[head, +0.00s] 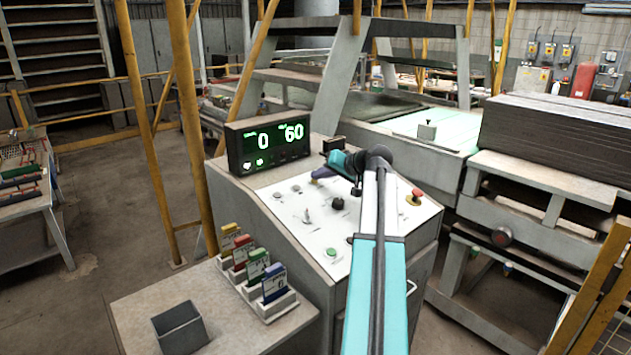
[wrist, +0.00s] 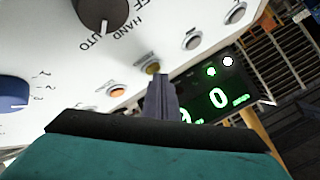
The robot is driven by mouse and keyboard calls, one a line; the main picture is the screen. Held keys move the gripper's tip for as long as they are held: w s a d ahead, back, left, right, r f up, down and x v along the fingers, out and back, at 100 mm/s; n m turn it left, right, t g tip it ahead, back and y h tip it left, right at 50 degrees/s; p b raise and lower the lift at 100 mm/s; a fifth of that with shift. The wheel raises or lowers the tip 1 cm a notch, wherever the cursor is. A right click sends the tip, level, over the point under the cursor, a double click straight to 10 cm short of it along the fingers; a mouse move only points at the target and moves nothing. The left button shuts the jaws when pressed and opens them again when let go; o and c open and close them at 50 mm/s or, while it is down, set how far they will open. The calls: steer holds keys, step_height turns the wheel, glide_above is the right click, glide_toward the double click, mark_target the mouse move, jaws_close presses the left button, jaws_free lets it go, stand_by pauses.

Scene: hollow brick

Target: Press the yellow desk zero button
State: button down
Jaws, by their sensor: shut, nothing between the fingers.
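The yellow button (wrist: 152,67) sits on the white sloping panel of the control desk (head: 300,235), in a row of round buttons near the display. My gripper (head: 320,173) is over the far edge of the panel, just right of the display. In the wrist view my gripper's closed fingertips (wrist: 160,79) are right at the yellow button and overlap its lower edge. I cannot tell whether they touch it. The gripper is shut and empty. In the head view the yellow button is not clearly visible near my gripper.
An orange button (wrist: 117,91) lies beside the yellow one, and a pale button (wrist: 190,40) on the other side. A black AUTO/HAND knob (wrist: 105,12) and a blue knob (wrist: 14,92) stand nearby. The digital display (head: 268,142) rises behind the panel. A red mushroom button (head: 417,194) is at right.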

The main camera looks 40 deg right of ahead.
steer(key=shift+s+r, duration=0.15)
steer(key=shift+r, duration=0.45)
steer(key=shift+r, duration=0.1)
steer(key=shift+s+r+p, duration=0.25)
steer(key=shift+r+p, duration=0.1)
steer(key=shift+r, duration=0.4)
steer(key=shift+s+r+p, duration=0.2)
steer(key=shift+r+p, duration=0.2)
steer(key=shift+r, duration=0.4)
steer(key=shift+s+r+p, duration=0.25)
steer(key=shift+r+p, duration=0.1)
steer(key=shift+r, duration=0.4)
